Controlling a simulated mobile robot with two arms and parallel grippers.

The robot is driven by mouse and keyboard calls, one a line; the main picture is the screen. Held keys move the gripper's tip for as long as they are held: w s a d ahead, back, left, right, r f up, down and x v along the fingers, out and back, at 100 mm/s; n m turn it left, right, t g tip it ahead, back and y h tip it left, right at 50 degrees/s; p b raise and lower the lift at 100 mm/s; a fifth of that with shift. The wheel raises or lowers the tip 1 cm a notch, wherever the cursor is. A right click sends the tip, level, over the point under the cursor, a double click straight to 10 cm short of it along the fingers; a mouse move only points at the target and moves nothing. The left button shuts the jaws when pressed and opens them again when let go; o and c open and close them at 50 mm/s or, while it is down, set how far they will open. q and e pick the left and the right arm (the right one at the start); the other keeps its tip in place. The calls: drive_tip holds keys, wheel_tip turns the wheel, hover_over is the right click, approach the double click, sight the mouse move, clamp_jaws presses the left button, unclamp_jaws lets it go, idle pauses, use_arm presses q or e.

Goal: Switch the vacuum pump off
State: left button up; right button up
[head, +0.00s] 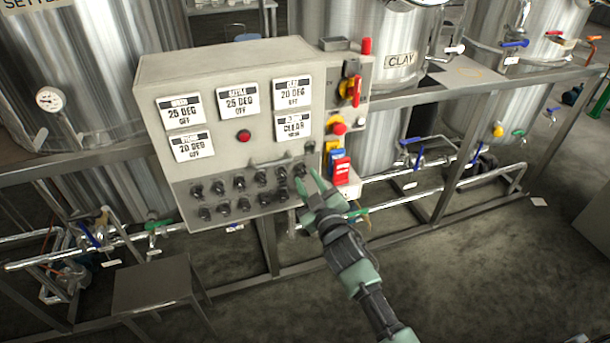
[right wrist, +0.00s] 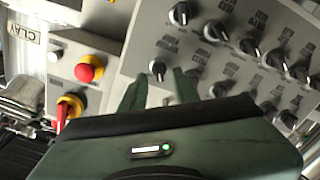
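The grey control panel (head: 240,160) carries rows of black rotary knobs on its sloped lower face, with labels too small to read. I cannot tell which knob is the vacuum pump's. My right gripper (head: 309,182) is at the right end of the knob rows. In the right wrist view, its two green fingers (right wrist: 157,88) are apart, and one black knob with a pale pointer (right wrist: 157,69) shows in the gap at the fingertips. I cannot tell whether the fingers touch it. More knobs (right wrist: 215,31) lie to the right. My left gripper is out of view.
A red emergency button (head: 338,126) and a red-and-yellow rotary switch (head: 350,90) sit on a side box right of the panel. White display cards (head: 239,100) fill the upper panel. Steel tanks, pipes and frame rails surround it. A small metal step (head: 152,287) stands at lower left.

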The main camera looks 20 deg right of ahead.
drive_tip(key=s, duration=0.4)
drive_tip(key=shift+s+d, duration=0.1)
drive_tip(key=shift+s, duration=0.25)
drive_tip(key=s+f+m+g, duration=0.1)
drive_tip(key=s+f+g, duration=0.35)
drive_tip(key=f, duration=0.75)
drive_tip(key=s+f+g, duration=0.1)
drive_tip(key=s+f, duration=0.6)
drive_tip(key=f, duration=0.6)
drive_tip(key=s+f+m+g, duration=0.1)
drive_tip(key=s+f+g, duration=0.3)
drive_tip(key=f, duration=0.8)
drive_tip(key=s+d+f+g, duration=0.1)
drive_tip(key=s+f, duration=0.5)
drive_tip(key=s, duration=0.6)
drive_tip(key=s+d+f+m+g, duration=0.1)
drive_tip(key=s+f+g, duration=0.3)
drive_tip(key=s, duration=0.8)
drive_tip(key=s+d+f+m+g, duration=0.1)
drive_tip(key=s+f+g, duration=0.1)
drive_tip(key=s+f, duration=0.5)
drive_tip(key=s, duration=0.6)
drive_tip(key=shift+d+f+h, duration=0.3)
drive_tip(key=shift+d, duration=0.05)
drive_tip(key=shift+g, duration=0.25)
